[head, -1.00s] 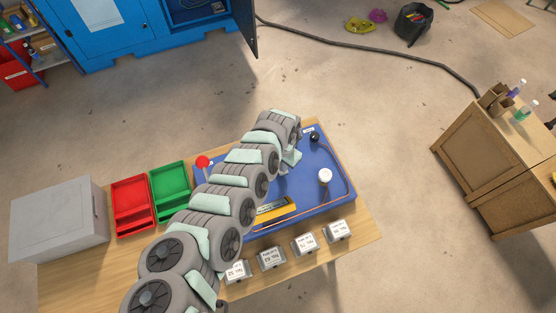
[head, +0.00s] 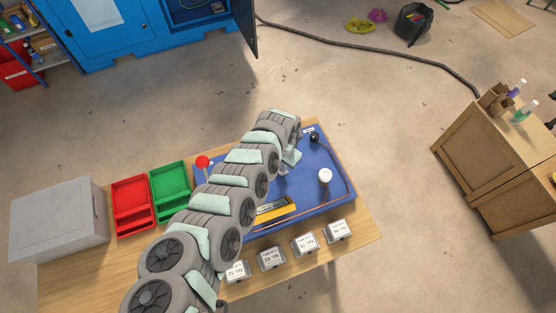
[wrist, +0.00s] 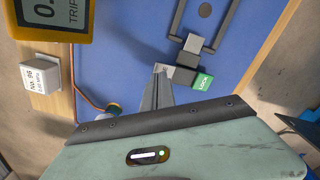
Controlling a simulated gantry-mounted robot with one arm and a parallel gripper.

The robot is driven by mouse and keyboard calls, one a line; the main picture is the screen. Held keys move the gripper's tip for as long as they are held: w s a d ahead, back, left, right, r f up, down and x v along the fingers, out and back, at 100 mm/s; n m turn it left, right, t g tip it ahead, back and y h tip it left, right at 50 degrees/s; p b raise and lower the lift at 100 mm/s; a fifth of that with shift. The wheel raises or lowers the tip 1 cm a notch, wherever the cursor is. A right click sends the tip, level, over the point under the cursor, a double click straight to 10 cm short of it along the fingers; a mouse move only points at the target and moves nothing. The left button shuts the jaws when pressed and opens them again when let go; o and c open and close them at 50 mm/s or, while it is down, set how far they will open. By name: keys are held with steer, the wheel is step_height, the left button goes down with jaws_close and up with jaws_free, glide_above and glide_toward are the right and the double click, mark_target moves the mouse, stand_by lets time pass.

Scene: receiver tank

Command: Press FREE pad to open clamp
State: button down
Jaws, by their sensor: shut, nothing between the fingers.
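My gripper (wrist: 158,74) is shut and empty, its thin grey fingers pointing down at the blue board (wrist: 130,55). A green pad marked LOCK (wrist: 203,83) lies just right of the fingertips. A pale grey patch with small lettering (wrist: 181,74) shows between the fingertips and the green pad; I cannot read it or tell whether the fingers touch it. A dark clamp-like bar frame (wrist: 221,30) with a grey block (wrist: 192,43) stands beyond. In the head view my gripper (head: 290,160) is over the board, and my arm hides much of it.
A yellow meter (wrist: 45,15) and a white labelled block (wrist: 40,77) are at the left in the wrist view. In the head view, a white knob (head: 325,176), a red ball-topped lever (head: 203,162), red (head: 130,205) and green (head: 170,190) trays, and a grey box (head: 58,220) share the bench.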

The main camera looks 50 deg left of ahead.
steer(key=shift+f, duration=0.2)
steer(key=shift+f+b, duration=1.1)
steer(key=shift+f, duration=0.3)
step_height(320, 180, up, 7)
steer(key=p, duration=0.8)
steer(key=shift+r, duration=0.15)
